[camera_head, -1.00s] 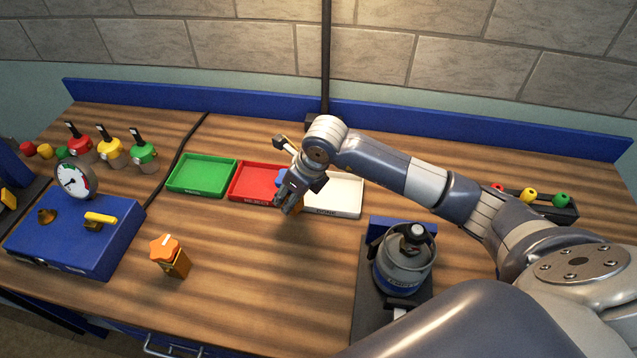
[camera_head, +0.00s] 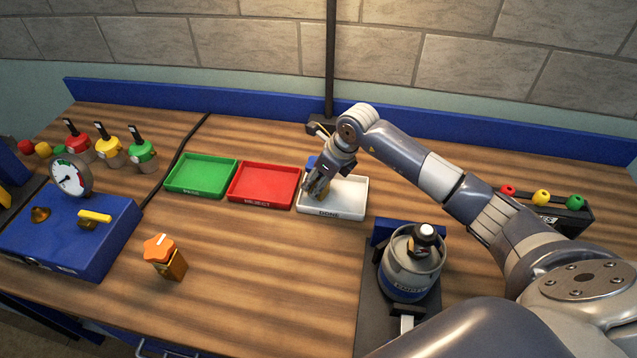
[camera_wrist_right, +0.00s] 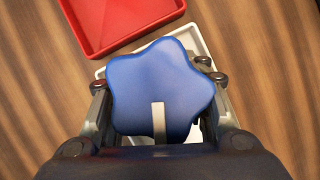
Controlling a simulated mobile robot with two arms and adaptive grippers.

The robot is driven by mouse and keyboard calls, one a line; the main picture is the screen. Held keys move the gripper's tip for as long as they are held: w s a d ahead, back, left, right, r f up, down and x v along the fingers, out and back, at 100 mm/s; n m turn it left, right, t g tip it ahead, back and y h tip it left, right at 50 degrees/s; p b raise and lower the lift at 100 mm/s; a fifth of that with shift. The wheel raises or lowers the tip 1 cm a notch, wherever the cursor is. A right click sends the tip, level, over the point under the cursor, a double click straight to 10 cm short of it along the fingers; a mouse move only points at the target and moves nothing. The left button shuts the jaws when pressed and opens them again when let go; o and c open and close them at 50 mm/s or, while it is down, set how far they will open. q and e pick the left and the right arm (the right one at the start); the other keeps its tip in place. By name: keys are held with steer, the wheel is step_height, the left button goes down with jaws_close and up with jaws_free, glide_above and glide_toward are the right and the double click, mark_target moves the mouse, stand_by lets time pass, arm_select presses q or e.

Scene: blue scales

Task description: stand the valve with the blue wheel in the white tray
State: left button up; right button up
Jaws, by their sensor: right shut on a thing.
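The valve with the blue wheel (camera_wrist_right: 160,85) is between the fingers of my right gripper (camera_head: 320,188). In the right wrist view its wheel fills the middle and hides its body. In the head view a bit of the blue wheel (camera_head: 312,162) shows behind the gripper. The white tray (camera_head: 352,208) is on the table, and the gripper with the valve is over its left part. I cannot tell whether the valve touches the tray floor. My left gripper is not in view.
The red tray (camera_head: 263,186) lies just left of the white tray, with the green tray (camera_head: 201,176) beyond it. A valve with an orange wheel (camera_head: 164,258) stands at front left. A gas canister (camera_head: 410,268) stands on a dark stand to the right. A blue gauge box (camera_head: 70,240) is at far left.

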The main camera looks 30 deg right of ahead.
steer(key=o, duration=1.5)
steer(key=shift+b+v, duration=1.3)
steer(key=shift+v, duration=4.85)
